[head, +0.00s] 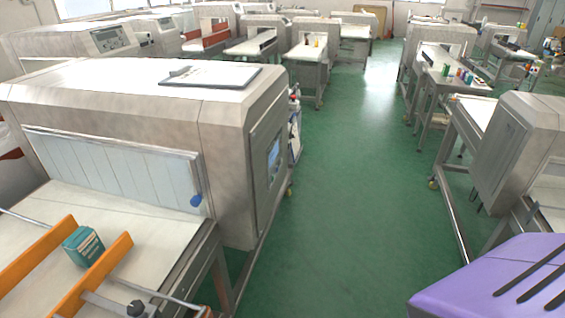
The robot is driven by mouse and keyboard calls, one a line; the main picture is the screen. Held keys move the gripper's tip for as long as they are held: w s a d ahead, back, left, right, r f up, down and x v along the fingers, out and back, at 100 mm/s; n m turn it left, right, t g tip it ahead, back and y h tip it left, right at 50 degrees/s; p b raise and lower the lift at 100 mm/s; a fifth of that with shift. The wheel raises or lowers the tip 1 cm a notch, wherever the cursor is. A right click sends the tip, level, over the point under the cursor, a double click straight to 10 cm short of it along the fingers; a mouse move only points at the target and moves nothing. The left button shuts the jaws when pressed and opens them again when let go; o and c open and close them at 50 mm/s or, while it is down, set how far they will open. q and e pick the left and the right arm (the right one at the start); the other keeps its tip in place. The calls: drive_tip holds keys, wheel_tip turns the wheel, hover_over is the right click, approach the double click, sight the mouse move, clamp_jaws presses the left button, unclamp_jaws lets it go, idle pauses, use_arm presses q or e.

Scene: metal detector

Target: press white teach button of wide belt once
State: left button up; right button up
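A wide metal detector (120,110) with a broad belt (140,225) fills the left of the head view. Its control panel (269,158) with a lit screen is on its right end face, seen at a steep angle. No white teach button can be made out on the panel at this size. A teal box (83,246) stands on the belt between two orange guide rails (105,262). Neither of my grippers is in view.
A clipboard (211,76) lies on top of the wide machine. A narrower steel detector (520,150) stands at right. A purple slotted surface (480,285) fills the lower right corner; I cannot tell what it is. The green floor aisle (350,210) between the machines is clear.

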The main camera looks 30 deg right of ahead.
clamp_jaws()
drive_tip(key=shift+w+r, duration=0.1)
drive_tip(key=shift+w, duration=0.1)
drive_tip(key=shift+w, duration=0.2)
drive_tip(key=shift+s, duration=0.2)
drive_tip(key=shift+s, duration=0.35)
